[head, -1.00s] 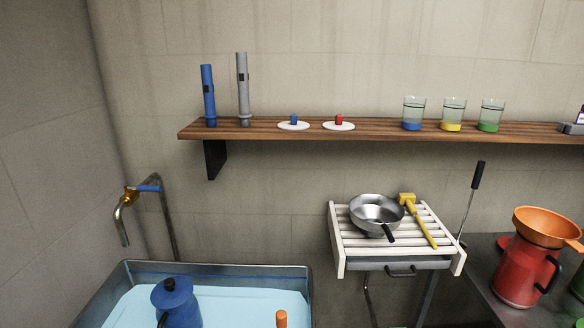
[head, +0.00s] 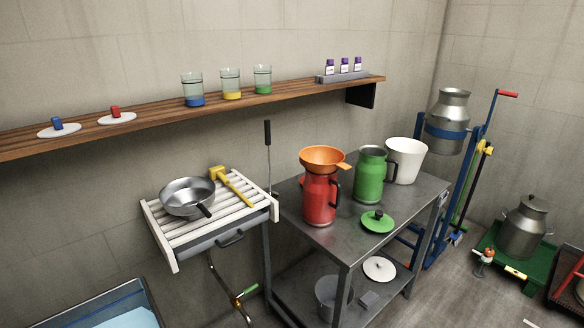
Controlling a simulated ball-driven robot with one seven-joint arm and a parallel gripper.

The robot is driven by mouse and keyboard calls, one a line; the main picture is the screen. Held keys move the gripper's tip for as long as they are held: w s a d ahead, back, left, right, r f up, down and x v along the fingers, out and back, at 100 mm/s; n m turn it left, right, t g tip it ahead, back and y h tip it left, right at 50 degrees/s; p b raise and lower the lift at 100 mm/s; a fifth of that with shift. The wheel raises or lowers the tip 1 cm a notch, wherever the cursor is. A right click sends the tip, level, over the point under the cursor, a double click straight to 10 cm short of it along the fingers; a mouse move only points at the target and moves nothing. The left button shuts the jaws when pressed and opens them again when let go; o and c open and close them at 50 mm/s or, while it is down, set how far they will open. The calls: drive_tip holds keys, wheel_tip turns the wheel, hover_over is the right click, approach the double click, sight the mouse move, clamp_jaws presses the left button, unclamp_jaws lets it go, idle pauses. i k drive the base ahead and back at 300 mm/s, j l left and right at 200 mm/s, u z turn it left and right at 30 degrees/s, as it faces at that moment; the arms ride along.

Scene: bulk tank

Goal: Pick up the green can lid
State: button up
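The green can lid (head: 377,221) lies flat on the grey metal table (head: 312,237), close to its front edge. My gripper is not in view in the head view.
On the table, a red can (head: 320,198) with an orange funnel (head: 324,158) stands left of the lid, and a white bucket (head: 406,160) stands behind right. A white slatted rack (head: 160,218) holds a pan (head: 188,196). Open floor (head: 455,285) lies to the right.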

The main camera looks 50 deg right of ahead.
sight(377, 221)
drive_tip(key=z, duration=1.4)
